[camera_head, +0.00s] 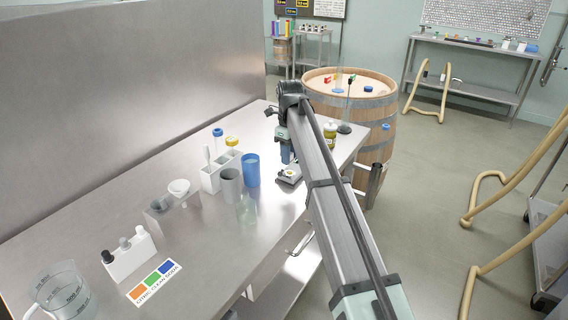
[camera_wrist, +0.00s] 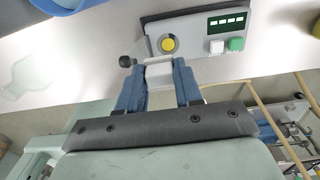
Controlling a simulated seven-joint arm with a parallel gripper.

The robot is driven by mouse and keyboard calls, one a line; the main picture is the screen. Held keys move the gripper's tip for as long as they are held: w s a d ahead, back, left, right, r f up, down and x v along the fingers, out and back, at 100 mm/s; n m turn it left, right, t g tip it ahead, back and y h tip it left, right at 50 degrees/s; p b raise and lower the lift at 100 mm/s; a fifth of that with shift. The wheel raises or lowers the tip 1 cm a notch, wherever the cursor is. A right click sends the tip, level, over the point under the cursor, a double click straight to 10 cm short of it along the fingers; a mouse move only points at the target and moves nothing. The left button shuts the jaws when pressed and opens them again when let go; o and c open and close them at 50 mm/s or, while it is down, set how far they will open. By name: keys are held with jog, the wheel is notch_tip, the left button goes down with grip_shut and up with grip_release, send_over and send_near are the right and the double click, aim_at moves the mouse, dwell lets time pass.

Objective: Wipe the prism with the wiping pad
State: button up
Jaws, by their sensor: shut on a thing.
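A grey instrument (camera_wrist: 207,22) lies on the steel bench with a round yellow prism (camera_wrist: 168,44) in its top face, a small display and a white and a green button. It also shows in the head view (camera_head: 289,177). My gripper (camera_wrist: 159,82) is shut on a small white block, which looks like the wiping pad (camera_wrist: 159,72). The pad's far edge appears close to the prism in the wrist view. I cannot tell whether they touch. In the head view my arm partly hides my gripper (camera_head: 287,153) above the instrument, and the pad is hidden.
A yellow-green bottle (camera_head: 330,136) stands to the right, near the bench's edge. A wooden barrel (camera_head: 374,105) stands behind.

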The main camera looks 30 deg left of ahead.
aim_at(292, 158)
jog(key=shift+w+a+f, duration=0.15)
jog(key=shift+w+a, duration=0.05)
jog(key=shift+w, duration=0.55)
jog(key=shift+s+f, duration=0.1)
jog(key=shift+f, duration=0.1)
jog(key=shift+f, duration=1.7)
jog(key=shift+f, duration=0.6)
jog(key=shift+d, duration=0.2)
jog(key=shift+d, duration=0.3)
jog(key=shift+a, duration=0.15)
jog(key=shift+a, duration=0.85)
